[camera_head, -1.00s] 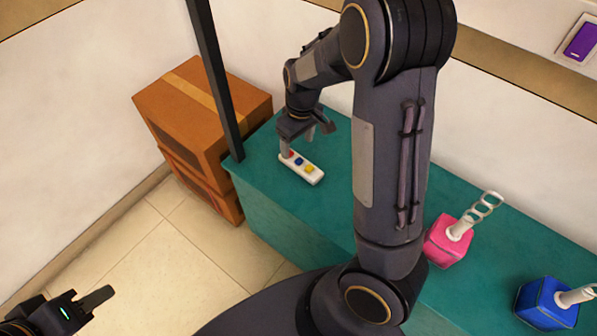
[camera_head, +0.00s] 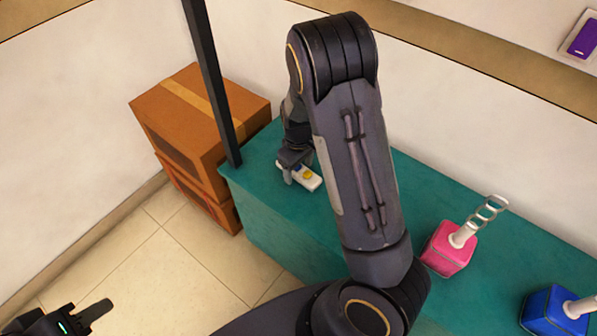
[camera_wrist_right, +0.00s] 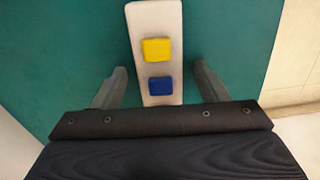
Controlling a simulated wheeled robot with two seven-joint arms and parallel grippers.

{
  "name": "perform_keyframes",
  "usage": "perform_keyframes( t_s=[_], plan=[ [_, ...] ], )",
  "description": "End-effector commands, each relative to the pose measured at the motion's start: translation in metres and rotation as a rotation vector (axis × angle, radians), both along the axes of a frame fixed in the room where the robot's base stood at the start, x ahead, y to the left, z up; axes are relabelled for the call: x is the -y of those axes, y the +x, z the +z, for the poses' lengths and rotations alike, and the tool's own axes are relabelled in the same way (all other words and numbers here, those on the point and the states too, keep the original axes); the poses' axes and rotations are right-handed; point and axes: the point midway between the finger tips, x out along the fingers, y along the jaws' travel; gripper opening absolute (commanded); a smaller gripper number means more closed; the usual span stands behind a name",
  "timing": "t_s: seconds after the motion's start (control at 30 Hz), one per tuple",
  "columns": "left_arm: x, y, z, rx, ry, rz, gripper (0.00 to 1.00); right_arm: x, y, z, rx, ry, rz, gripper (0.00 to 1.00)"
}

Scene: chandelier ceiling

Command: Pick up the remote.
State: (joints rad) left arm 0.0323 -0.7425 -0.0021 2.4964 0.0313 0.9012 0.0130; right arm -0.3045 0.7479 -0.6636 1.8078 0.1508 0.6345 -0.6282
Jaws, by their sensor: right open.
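The remote (camera_head: 312,181) is white with coloured buttons and lies on the teal counter, near its left end. In the right wrist view the remote (camera_wrist_right: 155,27) shows a yellow and a blue button; its near end is hidden behind the gripper body. My right gripper (camera_head: 298,176) is over the remote and hides part of it. In the right wrist view my right gripper (camera_wrist_right: 160,84) is open, with one finger on each side of the remote and a gap on both sides. My left gripper (camera_head: 92,312) is at the lower left, away from the counter, only partly in view.
The teal counter (camera_head: 265,205) runs along the wall. A dark post (camera_head: 212,85) and stacked cardboard boxes (camera_head: 190,115) stand at its left end. A pink box (camera_head: 447,250) with a chain-like handle and a blue box (camera_head: 548,312) sit to the right.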

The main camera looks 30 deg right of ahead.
Motion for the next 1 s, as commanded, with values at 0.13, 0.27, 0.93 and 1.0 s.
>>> perform_keyframes(
  t_s=[0.13,0.27,0.93,1.0],
  plan=[
    [0.0,0.0,0.0,0.0,0.0,0.0,0.36,0.0,0.0,0.0,0.0,0.0,0.0,0.54],
    [0.0,0.0,0.0,0.0,0.0,0.0,0.36,0.0,0.0,0.001,0.0,0.0,0.0,0.37],
    [0.0,0.0,0.007,0.0,0.0,0.0,0.36,0.0,0.001,0.024,0.004,0.0,0.002,0.15],
    [0.0,0.0,0.01,0.0,0.0,0.0,0.36,0.0,0.001,0.037,0.006,0.001,0.0,0.15]
  ],
)
